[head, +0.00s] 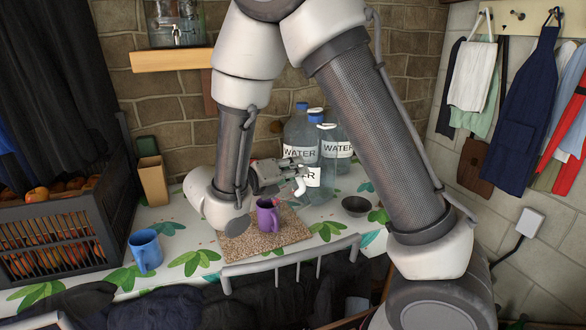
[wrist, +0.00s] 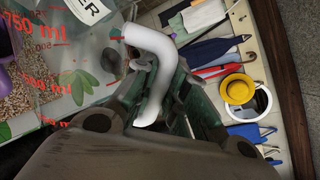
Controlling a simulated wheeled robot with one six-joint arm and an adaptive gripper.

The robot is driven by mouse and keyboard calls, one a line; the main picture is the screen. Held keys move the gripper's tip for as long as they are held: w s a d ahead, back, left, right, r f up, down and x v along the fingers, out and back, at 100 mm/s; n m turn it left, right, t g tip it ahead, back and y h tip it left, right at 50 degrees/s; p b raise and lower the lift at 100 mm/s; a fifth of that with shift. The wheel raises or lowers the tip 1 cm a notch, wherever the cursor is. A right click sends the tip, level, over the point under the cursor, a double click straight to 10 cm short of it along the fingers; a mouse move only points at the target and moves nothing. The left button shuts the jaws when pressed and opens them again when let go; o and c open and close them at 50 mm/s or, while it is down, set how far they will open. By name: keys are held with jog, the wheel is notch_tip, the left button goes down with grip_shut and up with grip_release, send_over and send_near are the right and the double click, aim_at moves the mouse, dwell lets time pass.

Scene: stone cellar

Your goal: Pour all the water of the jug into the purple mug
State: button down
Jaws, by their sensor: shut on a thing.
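The purple mug (head: 266,217) stands upright on a speckled board on the table, and a bit of it shows at the left edge of the wrist view. My gripper (head: 296,170) is behind the mug and a little to its right. It is shut on the white handle (wrist: 150,62) of the clear jug (wrist: 55,62), which has red millilitre marks and a label. In the head view the jug (head: 318,180) looks about upright, right of my gripper, in front of the bottles. I cannot tell its water level or whether it touches the table.
Large water bottles (head: 299,133) with blue caps stand close behind the jug. A dark bowl (head: 355,206) is to the right. A blue mug (head: 146,251) stands at the front left, near a crate of fruit (head: 95,222). A chair back (head: 290,260) crosses the table's front edge.

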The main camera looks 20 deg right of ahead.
jog(key=shift+s+f+m, duration=0.15)
jog(key=shift+s+m, duration=0.2)
jog(key=shift+m, duration=0.15)
jog(key=shift+d, duration=0.1)
jog(key=shift+s+f+m, duration=0.2)
jog(key=shift+f+m, duration=0.05)
jog(key=shift+m, duration=0.25)
jog(key=shift+t, duration=0.4)
jog(key=shift+s+d+f+m, duration=0.15)
jog(key=shift+f+m, duration=0.15)
jog(key=shift+m, duration=0.2)
